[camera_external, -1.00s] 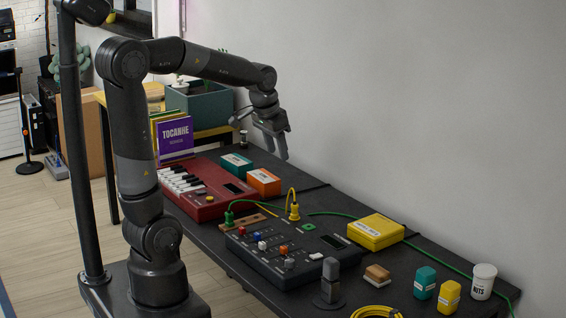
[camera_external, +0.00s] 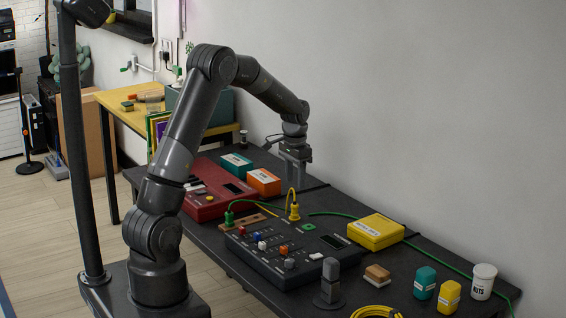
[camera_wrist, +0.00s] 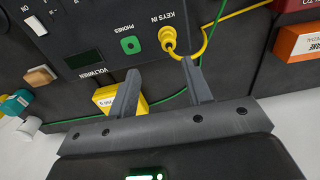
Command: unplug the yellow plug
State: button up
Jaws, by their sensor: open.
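The yellow plug (camera_external: 294,212) stands upright at the back edge of the dark mixer box (camera_external: 285,262), and a yellow cable loops up from it. In the wrist view the yellow plug (camera_wrist: 168,41) sits in the panel by the label "KEYS IN", just beyond the right fingertip. My gripper (camera_external: 296,172) points down above the table, behind and above the plug and apart from it. In the wrist view my gripper (camera_wrist: 161,75) has its two fingers spread with nothing between them. The socket under the plug is hidden.
A green plug (camera_external: 229,217) stands on a wooden strip left of the yellow one. A green socket (camera_external: 308,227) is to its right. An orange box (camera_external: 263,182), a teal box (camera_external: 236,163) and a yellow box (camera_external: 375,232) lie nearby. A green cable crosses the table. The wall is close behind.

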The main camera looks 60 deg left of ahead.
aim_at(295, 204)
jog(key=shift+w+a+f, duration=0.25)
jog(key=shift+a+f, duration=0.1)
jog(key=shift+f, duration=0.3)
jog(key=shift+w+a+f, duration=0.2)
jog(key=shift+a+f, duration=0.15)
jog(key=shift+f, duration=0.25)
jog(key=shift+f, duration=0.1)
jog(key=shift+f, duration=4.4)
grip_shut()
jog(key=shift+r, duration=0.15)
jog(key=shift+r, duration=2.85)
jog(key=shift+w, duration=0.1)
